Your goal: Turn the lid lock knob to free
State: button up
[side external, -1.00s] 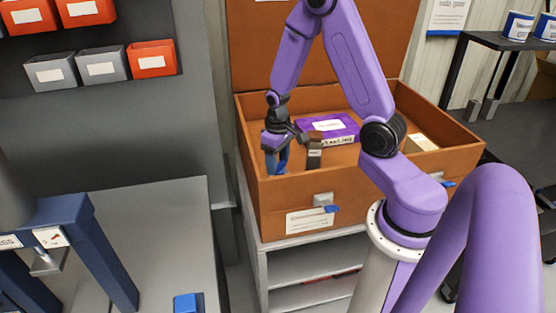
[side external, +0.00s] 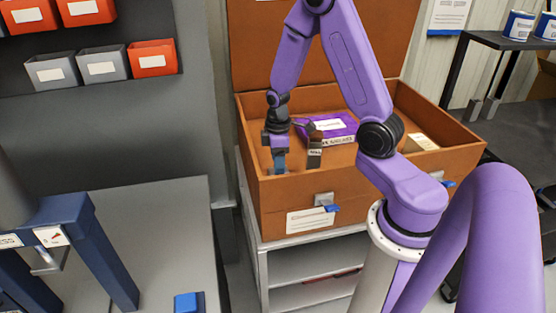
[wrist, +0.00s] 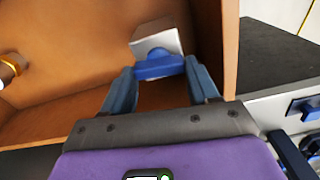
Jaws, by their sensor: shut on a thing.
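My gripper (side external: 279,170) points down inside the front left corner of the open orange-brown crate (side external: 275,205). In the wrist view its two blue fingers (wrist: 160,72) are shut on the ends of a blue bar-shaped knob (wrist: 158,68), one finger at each side. The knob sits on a pale metal plate (wrist: 157,42). In the side view the gripper hides this knob. The crate's lid (side external: 320,45) stands raised at the back.
A purple box (side external: 328,125) and a dark upright piece with a label (side external: 314,152) are in the crate near my gripper. Blue-handled latches (side external: 326,207) are on the crate's front. A grey bench (side external: 165,220) stands to the left.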

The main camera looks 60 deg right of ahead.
dwell(0.5)
jog(key=o, duration=1.1)
jog(key=shift+c, duration=0.2)
notch_tip(320, 180, up, 18)
jog(key=shift+f, duration=0.25)
jog(key=s+a+n, duration=0.3)
jog(key=s+a, duration=0.5)
jog(key=a, duration=0.5)
jog(key=s+a+f+n, duration=0.2)
jog(key=s+a, duration=0.1)
jog(key=s, duration=1)
jog(key=shift+s+a+f, duration=0.2)
jog(key=shift+s, duration=0.05)
